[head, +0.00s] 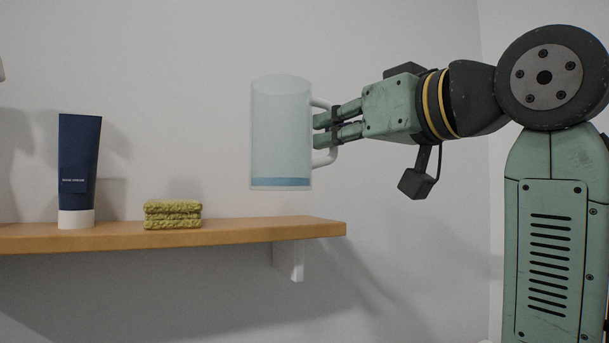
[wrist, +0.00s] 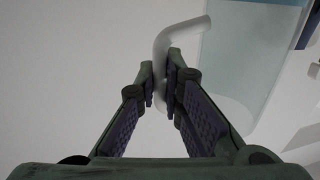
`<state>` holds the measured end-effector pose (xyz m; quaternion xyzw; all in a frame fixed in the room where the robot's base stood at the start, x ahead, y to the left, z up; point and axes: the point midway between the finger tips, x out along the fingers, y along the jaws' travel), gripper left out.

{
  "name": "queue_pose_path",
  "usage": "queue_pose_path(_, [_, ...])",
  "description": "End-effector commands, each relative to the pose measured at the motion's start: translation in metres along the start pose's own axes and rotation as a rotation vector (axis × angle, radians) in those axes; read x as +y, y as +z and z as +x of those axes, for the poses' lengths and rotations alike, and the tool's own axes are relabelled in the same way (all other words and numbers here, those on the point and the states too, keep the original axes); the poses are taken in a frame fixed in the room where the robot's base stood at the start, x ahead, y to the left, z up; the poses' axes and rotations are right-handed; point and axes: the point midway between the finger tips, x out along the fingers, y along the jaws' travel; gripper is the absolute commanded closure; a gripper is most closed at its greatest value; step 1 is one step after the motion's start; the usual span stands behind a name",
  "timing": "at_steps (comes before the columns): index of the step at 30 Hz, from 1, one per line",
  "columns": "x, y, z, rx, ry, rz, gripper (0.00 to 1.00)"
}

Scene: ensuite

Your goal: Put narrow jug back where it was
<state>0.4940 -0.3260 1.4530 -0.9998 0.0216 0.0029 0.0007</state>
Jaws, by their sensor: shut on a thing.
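The narrow jug (head: 281,135) is a tall pale translucent cylinder with a blue band at its base and a white handle on its right side. It is upright and in the air, above the right part of the wooden shelf (head: 250,233), with a gap below its base. My gripper (head: 322,127) is shut on the jug's handle from the right. In the wrist view my fingers (wrist: 161,88) close around the white handle, and part of the jug (wrist: 240,65) shows at upper right.
A dark blue tube with a white cap (head: 78,170) stands on the shelf at left. A stack of green sponges (head: 173,214) lies right of it. The shelf top right of the sponges is clear up to its right end. A white bracket (head: 290,262) is underneath.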

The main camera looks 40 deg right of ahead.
Motion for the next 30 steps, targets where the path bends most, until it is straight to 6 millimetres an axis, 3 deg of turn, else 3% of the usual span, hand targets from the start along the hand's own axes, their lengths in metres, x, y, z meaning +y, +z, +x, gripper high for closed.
queue_pose_path(6, [0.026, 0.002, 0.051, -0.003, -0.001, 0.004, 1.00])
queue_pose_path(13, [0.045, 0.006, 0.090, -0.001, -0.001, 0.002, 1.00])
queue_pose_path(18, [0.049, 0.011, 0.098, 0.000, 0.000, 0.001, 1.00])
queue_pose_path(25, [0.050, 0.038, 0.098, -0.001, 0.002, 0.001, 1.00])
queue_pose_path(30, [0.048, 0.045, 0.098, 0.001, -0.001, 0.000, 1.00])
